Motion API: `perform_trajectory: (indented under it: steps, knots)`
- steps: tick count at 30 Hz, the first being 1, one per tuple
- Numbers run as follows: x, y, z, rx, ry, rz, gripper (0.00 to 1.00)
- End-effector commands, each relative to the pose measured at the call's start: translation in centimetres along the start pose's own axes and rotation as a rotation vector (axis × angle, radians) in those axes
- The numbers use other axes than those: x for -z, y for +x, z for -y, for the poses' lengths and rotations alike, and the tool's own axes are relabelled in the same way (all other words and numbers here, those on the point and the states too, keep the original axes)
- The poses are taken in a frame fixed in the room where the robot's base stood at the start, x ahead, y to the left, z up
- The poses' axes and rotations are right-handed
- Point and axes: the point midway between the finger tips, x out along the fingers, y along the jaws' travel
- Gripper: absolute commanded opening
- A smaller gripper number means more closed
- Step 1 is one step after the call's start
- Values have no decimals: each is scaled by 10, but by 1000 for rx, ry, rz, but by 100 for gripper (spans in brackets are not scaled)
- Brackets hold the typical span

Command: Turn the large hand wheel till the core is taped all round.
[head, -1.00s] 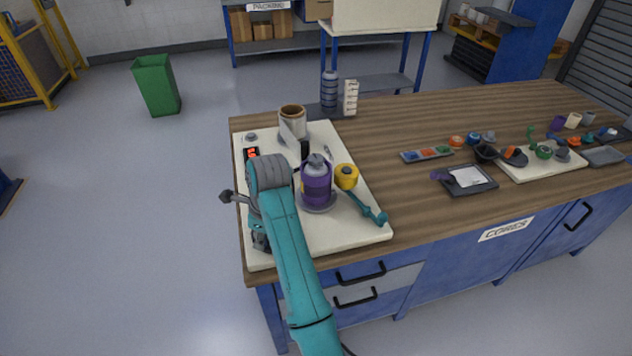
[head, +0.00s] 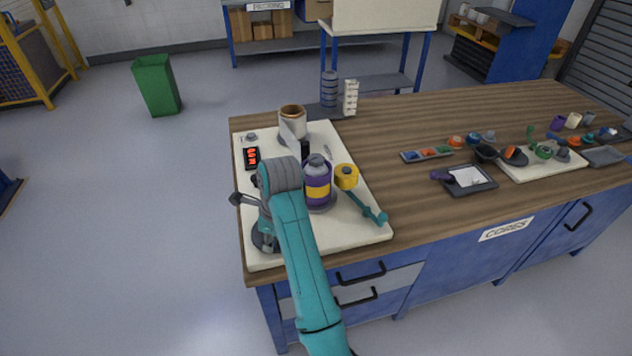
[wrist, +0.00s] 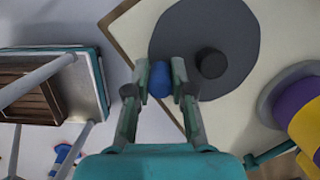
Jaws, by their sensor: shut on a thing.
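The large hand wheel (wrist: 215,30) is a dark grey disc with a black hub (wrist: 211,62) and a blue knob (wrist: 160,80) near its rim. My gripper (wrist: 161,70) is shut on the blue knob, one finger on each side. In the head view my arm hides the gripper and knob, and part of the wheel (head: 262,243) shows beside it. The purple core (head: 317,172) stands upright on a grey base with a yellow tape band on its visible side; its far side is hidden. A yellow tape roll (head: 347,176) on a teal arm (head: 368,207) is beside the core.
A small black display with red digits (head: 251,158) and a brown-and-white roll (head: 292,118) are on the same cream board (head: 350,235). Trays, a dark pad (head: 480,186) and several small parts lie to the right. The wood between is mostly clear.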

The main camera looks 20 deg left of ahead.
Motion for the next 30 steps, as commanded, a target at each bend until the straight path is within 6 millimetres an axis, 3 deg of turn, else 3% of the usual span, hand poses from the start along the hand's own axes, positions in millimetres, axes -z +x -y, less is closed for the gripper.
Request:
perform_trajectory:
  steps: [30]
  knots:
    - [19,-4,9,1,0,0,6]
